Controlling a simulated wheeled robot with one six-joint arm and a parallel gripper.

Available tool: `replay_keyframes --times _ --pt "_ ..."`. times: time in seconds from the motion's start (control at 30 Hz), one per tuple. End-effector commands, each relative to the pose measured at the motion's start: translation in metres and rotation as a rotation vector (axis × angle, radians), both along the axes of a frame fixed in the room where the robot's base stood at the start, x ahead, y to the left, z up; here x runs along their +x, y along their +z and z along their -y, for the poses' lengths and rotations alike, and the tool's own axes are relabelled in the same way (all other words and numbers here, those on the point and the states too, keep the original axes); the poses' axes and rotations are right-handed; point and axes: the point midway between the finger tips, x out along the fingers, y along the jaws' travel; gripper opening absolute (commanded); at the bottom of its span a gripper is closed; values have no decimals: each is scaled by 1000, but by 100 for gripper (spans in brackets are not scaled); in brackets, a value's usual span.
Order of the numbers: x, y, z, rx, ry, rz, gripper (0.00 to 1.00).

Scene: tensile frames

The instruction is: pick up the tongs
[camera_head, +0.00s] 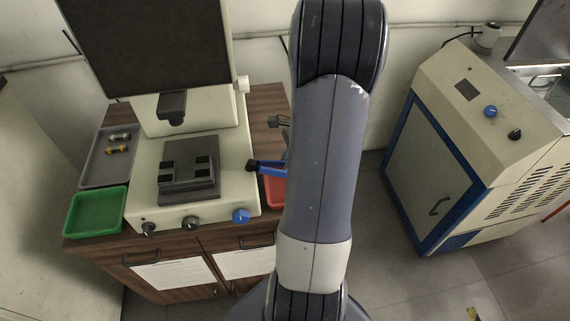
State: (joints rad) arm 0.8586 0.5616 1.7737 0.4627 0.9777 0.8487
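My arm rises through the middle of the view and hides most of what lies behind it. A blue piece with a black end (266,167) sticks out to the left from behind my arm, above the red tray. It may be part of the tongs, but too little of it shows to be sure. A small dark grey part (279,122) shows above it and may belong to my gripper. My gripper's fingertips are hidden, so I cannot see whether they are open or shut, or whether they touch the blue piece.
A cream machine (143,187) with a dark screen stands on a wooden cabinet (261,101). A green tray (96,210) and a grey tray (97,170) with small metal pieces lie left of it. A red tray (275,192) is partly hidden. A cream-and-blue cabinet (432,165) stands right, across open floor.

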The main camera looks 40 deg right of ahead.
Motion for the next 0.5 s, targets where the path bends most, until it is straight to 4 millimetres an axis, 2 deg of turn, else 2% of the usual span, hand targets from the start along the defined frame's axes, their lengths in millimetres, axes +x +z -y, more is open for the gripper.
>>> replay_keyframes --times 0.1,0.2,0.47,0.5 --pt "4 -17 -7 2 3 -3 15" --pt "6 -24 -9 0 0 -1 15" --pt "7 -26 -10 -1 0 0 15" --pt "7 -26 -9 -1 0 0 12"
